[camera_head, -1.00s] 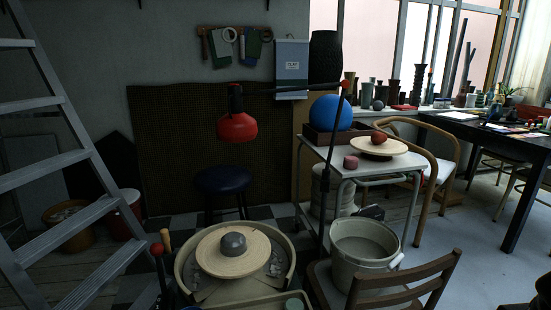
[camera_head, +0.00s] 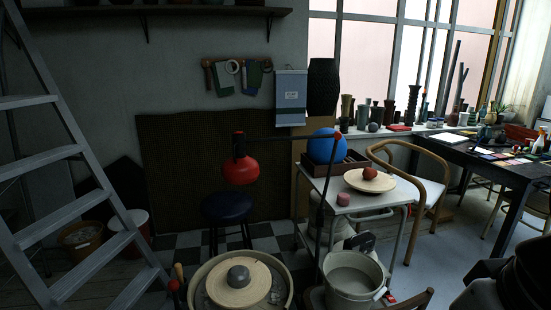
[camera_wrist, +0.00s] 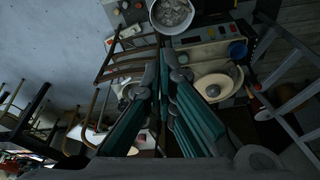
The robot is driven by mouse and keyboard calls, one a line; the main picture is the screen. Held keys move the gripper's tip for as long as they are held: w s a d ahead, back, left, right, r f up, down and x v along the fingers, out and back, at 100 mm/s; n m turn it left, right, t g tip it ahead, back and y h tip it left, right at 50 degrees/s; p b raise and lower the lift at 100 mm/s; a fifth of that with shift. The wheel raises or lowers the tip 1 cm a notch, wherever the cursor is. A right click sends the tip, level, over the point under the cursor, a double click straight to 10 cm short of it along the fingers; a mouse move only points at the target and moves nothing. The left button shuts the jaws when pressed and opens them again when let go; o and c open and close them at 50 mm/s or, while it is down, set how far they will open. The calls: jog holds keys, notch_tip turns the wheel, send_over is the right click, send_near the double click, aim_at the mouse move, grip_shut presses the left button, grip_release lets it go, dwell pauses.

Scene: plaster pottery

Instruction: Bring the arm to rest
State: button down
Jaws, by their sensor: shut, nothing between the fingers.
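My gripper (camera_wrist: 161,66) shows in the wrist view, its two teal-padded fingers running up from the bottom edge and drawing together at the tips. It is shut and holds nothing. The tips hang in the air over the studio floor and seem to touch nothing. In the head view, a dark part of my arm (camera_head: 510,280) fills the bottom right corner; the gripper itself cannot be made out there.
A pottery wheel (camera_head: 285,296) with grey clay (camera_head: 238,275), a bucket (camera_head: 352,292) and a white table (camera_head: 334,184) stand ahead. A ladder (camera_head: 48,162) is at left. A dark desk (camera_head: 520,178) is at right. Pale floor (camera_head: 430,255) between is clear.

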notch_tip(320, 180, up, 9)
jog(key=s+t+p, duration=0.1)
jog(key=p, duration=0.5)
jog(key=shift+s+p, duration=0.35)
jog(key=shift+s, duration=0.05)
